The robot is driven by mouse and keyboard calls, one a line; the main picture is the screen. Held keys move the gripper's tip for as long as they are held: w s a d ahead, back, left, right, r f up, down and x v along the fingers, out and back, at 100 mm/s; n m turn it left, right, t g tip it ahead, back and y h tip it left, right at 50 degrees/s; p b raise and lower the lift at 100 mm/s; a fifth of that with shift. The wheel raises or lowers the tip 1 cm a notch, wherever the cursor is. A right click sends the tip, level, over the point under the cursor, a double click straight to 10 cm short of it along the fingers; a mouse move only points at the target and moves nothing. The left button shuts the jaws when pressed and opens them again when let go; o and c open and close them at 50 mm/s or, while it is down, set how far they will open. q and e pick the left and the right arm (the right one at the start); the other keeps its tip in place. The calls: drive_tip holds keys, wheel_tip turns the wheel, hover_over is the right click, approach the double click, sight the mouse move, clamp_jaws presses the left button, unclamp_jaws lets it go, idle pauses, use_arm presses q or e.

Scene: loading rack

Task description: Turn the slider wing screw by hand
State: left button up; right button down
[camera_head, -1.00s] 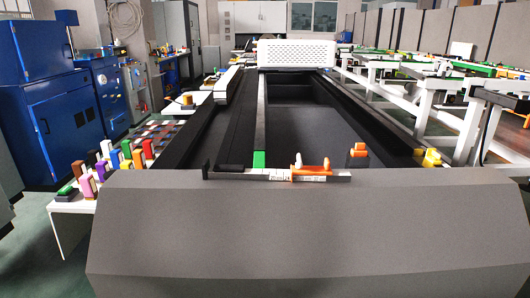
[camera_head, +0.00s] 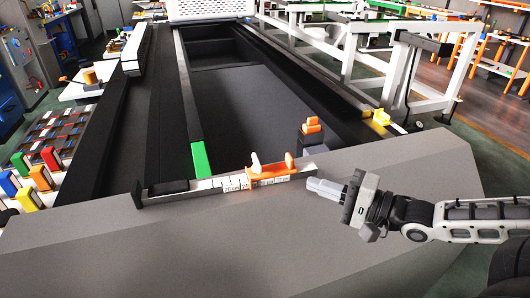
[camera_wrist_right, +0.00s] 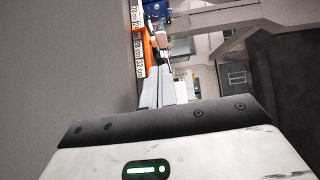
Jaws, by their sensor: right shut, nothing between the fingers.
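An orange slider (camera_head: 268,177) sits on the scale rail (camera_head: 218,184) at the near edge of the machine. A pale wing-shaped piece (camera_head: 255,163) and a small upright orange piece (camera_head: 289,161) stand up from it. I cannot tell for certain which is the wing screw. My right gripper (camera_head: 309,184) points left, just right of the slider and apart from it, its fingers together and empty. In the right wrist view, the fingertips (camera_wrist_right: 163,72) are shut, with the orange slider (camera_wrist_right: 148,48) and the pale piece (camera_wrist_right: 181,47) beyond them. My left gripper is out of view.
An orange knob (camera_head: 312,127) stands on a dark block behind the slider. The broad grey front cover (camera_head: 200,245) is clear. Several coloured blocks stand on the table at left.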

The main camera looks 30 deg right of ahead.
drive_tip(key=b, duration=0.4)
approach(259, 162)
drive_tip(key=shift+w+f, duration=0.45)
drive_tip(key=shift+w, duration=0.35)
drive_tip(key=shift+b+x, duration=0.35)
drive_tip(key=shift+x, duration=0.45)
drive_tip(key=shift+w+a+r, duration=0.1)
drive_tip(key=shift+w+a, duration=0.1)
drive_tip(key=shift+w, duration=0.15)
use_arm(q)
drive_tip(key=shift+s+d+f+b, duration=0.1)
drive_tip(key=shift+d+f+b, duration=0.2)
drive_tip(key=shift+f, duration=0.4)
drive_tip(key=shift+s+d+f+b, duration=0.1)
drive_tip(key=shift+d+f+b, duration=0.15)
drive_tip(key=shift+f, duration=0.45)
use_arm(e)
drive_tip(key=shift+x, duration=1.15)
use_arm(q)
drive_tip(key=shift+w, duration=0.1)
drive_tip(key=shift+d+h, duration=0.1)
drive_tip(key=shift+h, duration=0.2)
use_arm(e)
drive_tip(key=shift+w+m, duration=0.1)
drive_tip(key=shift+m, duration=0.2)
